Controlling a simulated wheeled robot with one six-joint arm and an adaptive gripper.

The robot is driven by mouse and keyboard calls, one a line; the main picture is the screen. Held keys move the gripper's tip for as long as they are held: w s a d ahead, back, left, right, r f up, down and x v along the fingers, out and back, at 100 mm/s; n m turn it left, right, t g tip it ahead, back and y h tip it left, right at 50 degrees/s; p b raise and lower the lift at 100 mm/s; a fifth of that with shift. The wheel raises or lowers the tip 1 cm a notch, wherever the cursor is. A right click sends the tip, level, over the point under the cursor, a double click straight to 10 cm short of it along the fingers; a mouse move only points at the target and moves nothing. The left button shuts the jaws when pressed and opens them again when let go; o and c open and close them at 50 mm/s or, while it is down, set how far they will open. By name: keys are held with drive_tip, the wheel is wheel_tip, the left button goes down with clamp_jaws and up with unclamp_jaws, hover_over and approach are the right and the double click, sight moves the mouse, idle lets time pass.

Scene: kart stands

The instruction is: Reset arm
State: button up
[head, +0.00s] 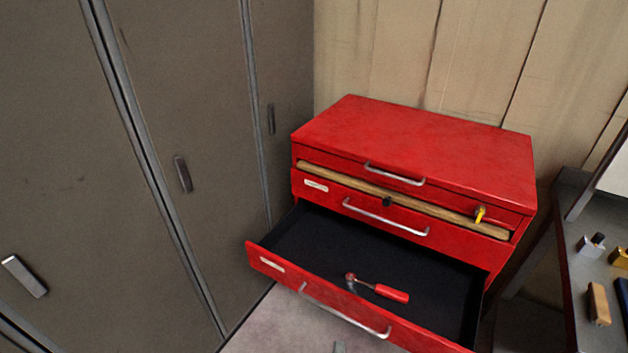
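My arm and gripper do not show in the head view. A red tool chest (420,140) stands in the corner against the panelled wall. Its lower drawer (262,262) is pulled out and shows a black lining. A tool with a red handle (390,293) and a metal head lies in this drawer, near the front. The drawer above it (325,187) is slightly out, and a strip of wood shows along its top edge. A small yellow item (480,213) sits at the right end of that strip.
Grey metal lockers (170,120) fill the left side. A dark bench (590,255) with small blocks, one of them wooden (599,304), stands at the right edge. The open drawer juts out over the pale floor (290,325).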

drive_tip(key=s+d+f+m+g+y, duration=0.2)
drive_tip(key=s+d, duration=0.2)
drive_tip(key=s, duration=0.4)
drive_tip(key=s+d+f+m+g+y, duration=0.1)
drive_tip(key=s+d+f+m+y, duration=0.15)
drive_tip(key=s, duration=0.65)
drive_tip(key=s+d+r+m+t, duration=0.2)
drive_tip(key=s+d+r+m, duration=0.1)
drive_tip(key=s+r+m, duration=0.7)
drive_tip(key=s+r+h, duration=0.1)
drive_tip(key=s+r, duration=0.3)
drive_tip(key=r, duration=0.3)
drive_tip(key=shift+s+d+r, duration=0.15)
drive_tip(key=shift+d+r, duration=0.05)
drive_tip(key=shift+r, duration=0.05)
